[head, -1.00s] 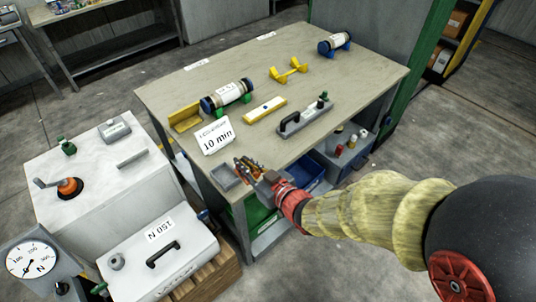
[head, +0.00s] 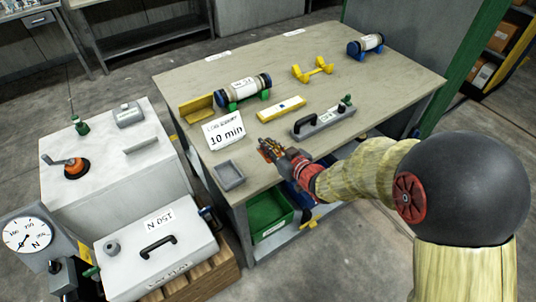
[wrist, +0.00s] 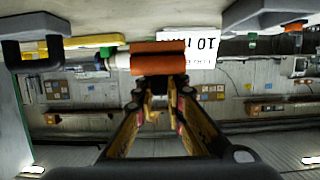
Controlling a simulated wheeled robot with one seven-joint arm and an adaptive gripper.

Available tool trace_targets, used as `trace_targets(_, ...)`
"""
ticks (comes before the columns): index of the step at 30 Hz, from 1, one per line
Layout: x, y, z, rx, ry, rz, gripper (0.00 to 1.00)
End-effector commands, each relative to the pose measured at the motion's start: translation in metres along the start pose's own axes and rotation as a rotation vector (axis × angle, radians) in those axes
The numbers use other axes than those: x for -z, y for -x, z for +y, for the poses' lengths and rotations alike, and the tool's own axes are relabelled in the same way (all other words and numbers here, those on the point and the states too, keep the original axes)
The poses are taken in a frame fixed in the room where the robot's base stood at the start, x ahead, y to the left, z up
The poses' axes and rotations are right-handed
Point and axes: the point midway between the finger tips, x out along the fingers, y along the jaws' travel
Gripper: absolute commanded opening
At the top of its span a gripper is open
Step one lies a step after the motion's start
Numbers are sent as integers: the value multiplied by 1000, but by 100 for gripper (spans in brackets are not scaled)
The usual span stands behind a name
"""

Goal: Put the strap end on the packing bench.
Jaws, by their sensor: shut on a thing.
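The bench (head: 330,75) with a pale top stands in the middle of the head view. My gripper (head: 268,150) is over its front edge area, right of the small grey tray (head: 229,175). In the wrist view my gripper's fingers (wrist: 158,88) close around an orange-brown piece (wrist: 158,59), which looks like the strap end. In the head view only a little orange shows at the fingertips. I cannot tell whether the piece touches the bench top.
A white "10 min" card (head: 226,130) stands left of my gripper. A grey block with a black handle (head: 322,120), a yellow bar (head: 281,109), yellow cradle (head: 312,70) and two capped cylinders (head: 243,90) (head: 366,44) occupy the top. A green bin (head: 268,213) sits below.

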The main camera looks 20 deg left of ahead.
Motion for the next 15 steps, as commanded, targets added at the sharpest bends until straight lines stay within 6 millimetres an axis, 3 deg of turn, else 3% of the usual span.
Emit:
trace_targets(3, -12, -16, 7, -1, 0, 2, 0)
trace_targets(11, -21, -29, 12, -1, 1, 3, 0)
trace_targets(15, -41, -36, 13, -1, -1, 1, 0)
